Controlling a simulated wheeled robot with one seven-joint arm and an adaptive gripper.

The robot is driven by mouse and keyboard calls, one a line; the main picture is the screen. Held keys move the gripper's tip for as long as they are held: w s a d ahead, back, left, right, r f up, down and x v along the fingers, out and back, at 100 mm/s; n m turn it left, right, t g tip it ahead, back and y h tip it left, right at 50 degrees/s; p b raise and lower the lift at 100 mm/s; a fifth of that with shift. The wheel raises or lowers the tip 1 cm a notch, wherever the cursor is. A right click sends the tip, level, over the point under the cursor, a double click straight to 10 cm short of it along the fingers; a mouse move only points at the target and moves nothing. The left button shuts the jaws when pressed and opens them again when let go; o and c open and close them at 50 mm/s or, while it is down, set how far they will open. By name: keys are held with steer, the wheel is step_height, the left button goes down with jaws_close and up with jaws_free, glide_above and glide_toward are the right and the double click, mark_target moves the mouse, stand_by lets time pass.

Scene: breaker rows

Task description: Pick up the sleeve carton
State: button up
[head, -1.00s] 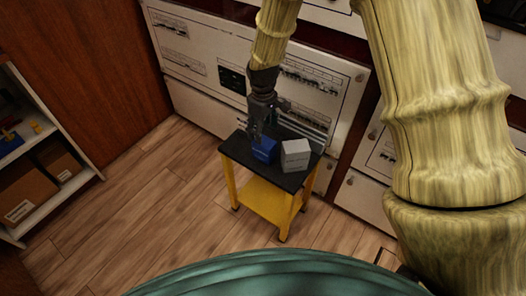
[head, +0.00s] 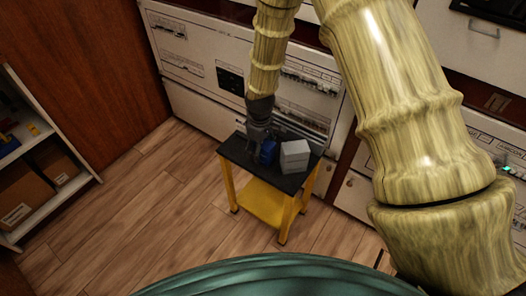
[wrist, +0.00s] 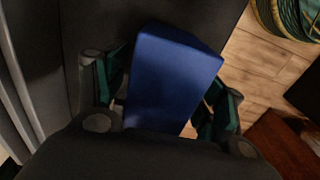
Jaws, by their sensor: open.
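A blue carton (head: 269,151) stands on the black top of a small yellow-legged table (head: 236,152). A light grey box (head: 295,156) stands close to its right in the head view. Neither shows readable print, so I cannot tell by label which is the sleeve carton. My gripper (head: 261,147) is down at the blue carton, partly hiding it in the head view. In the wrist view the blue carton (wrist: 172,75) lies between the two open fingers, one on each side. The left finger is very near its side; contact cannot be told.
White breaker panels (head: 185,50) stand right behind the table. A shelf (head: 45,190) with brown boxes is at the left. The wooden floor (head: 130,210) between them is clear. The grey box leaves little room on the blue carton's right.

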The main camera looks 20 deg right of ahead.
steer(key=shift+f, duration=0.65)
steer(key=c, duration=1.2)
steer(key=shift+o, duration=0.2)
steer(key=shift+r, duration=0.1)
